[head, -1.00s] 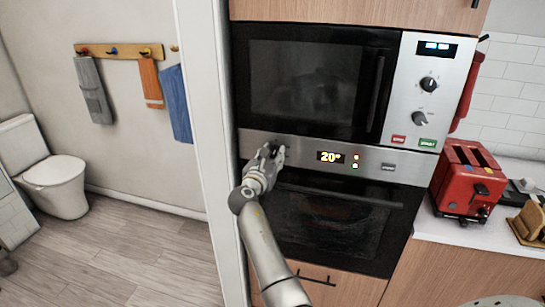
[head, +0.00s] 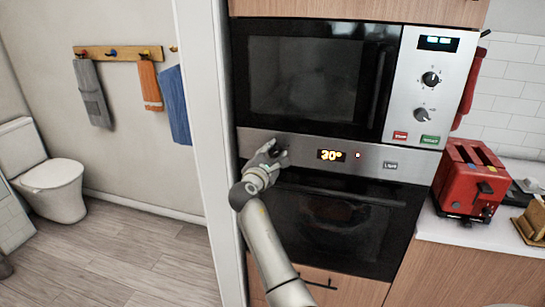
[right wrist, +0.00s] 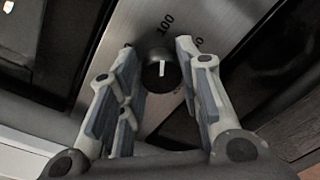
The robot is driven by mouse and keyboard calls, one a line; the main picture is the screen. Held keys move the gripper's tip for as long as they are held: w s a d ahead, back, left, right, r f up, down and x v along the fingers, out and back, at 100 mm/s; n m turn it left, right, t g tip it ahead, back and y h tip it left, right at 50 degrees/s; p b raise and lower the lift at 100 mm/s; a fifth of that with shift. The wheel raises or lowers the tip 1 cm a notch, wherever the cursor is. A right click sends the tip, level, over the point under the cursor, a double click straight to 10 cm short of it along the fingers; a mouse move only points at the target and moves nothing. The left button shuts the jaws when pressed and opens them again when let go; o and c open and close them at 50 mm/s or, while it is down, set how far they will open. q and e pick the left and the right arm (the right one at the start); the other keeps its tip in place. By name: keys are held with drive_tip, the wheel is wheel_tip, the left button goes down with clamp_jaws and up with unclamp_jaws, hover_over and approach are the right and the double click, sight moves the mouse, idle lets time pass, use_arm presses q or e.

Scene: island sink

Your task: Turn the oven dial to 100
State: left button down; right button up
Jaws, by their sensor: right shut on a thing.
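The oven (head: 330,222) is built in below the microwave. Its display (head: 331,155) reads 30°. The oven dial (right wrist: 161,73) is a black round knob with a white pointer line, on the steel panel. In the right wrist view the mark "100" (right wrist: 165,25) stands beside it, and the pointer is not lined up with that mark. My right gripper (head: 278,149) is at the left part of the oven panel and mostly hides the dial in the head view. My left gripper is not in view.
The microwave (head: 305,80) with its own knobs is directly above. A red toaster (head: 465,180) stands on the white counter at right. A white wall edge (head: 203,150) runs close left of the oven.

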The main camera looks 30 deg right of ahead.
drive_tip(key=shift+r+m, duration=0.15)
drive_tip(key=shift+m, duration=0.15)
drive_tip(key=o, duration=1)
drive_tip(key=shift+d, duration=0.1)
drive_tip(key=shift+s+a+f, duration=0.2)
drive_tip(key=shift+s+a, duration=0.05)
drive_tip(key=shift+a, duration=0.15)
drive_tip(key=v, duration=1.1)
drive_tip(key=shift+s, duration=0.1)
